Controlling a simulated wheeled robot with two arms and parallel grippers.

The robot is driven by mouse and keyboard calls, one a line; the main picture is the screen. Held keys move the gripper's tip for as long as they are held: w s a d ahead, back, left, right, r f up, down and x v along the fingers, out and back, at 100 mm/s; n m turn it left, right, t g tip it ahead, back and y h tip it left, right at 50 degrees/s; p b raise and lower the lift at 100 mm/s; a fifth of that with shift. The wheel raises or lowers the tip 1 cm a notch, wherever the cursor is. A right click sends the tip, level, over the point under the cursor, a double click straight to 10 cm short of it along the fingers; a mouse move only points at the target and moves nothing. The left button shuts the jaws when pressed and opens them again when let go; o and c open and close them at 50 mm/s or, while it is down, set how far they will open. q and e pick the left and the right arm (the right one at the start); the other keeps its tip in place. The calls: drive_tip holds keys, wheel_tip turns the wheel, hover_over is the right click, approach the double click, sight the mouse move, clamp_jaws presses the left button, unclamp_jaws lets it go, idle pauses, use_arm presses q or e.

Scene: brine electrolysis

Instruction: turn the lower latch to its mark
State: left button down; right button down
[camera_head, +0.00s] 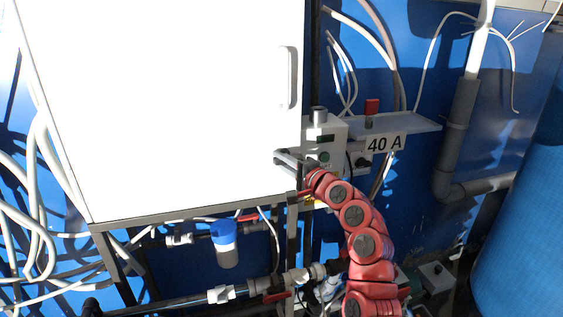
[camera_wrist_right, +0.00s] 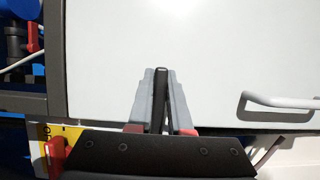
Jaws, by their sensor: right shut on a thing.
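The lower latch is a small dark bar (camera_wrist_right: 161,74) at the edge of the white cabinet door (camera_head: 165,90). In the wrist view it sits between the fingertips of my right gripper (camera_wrist_right: 162,88), which is shut on it. In the head view my right gripper (camera_head: 279,157) reaches up from below to the door's lower right edge, and the fingers hide most of the latch. I cannot make out the latch's mark in either view. The door lies flat against the cabinet as far as I can tell. My left gripper is not in view.
A door handle (camera_head: 289,78) is above my right gripper. A grey box (camera_head: 326,140) and a shelf with a "40 A" label (camera_head: 385,143) stand close to the right. Pipes and a blue-capped filter (camera_head: 225,243) are below the cabinet. A blue barrel (camera_head: 525,240) is at far right.

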idle(0.5)
drive_tip(key=c, duration=0.8)
unclamp_jaws()
drive_tip(key=shift+c, duration=0.2)
drive_tip(key=b+v, duration=0.4)
drive_tip(key=v, duration=1.3)
drive_tip(key=shift+d, duration=0.2)
drive_tip(key=shift+s, duration=0.1)
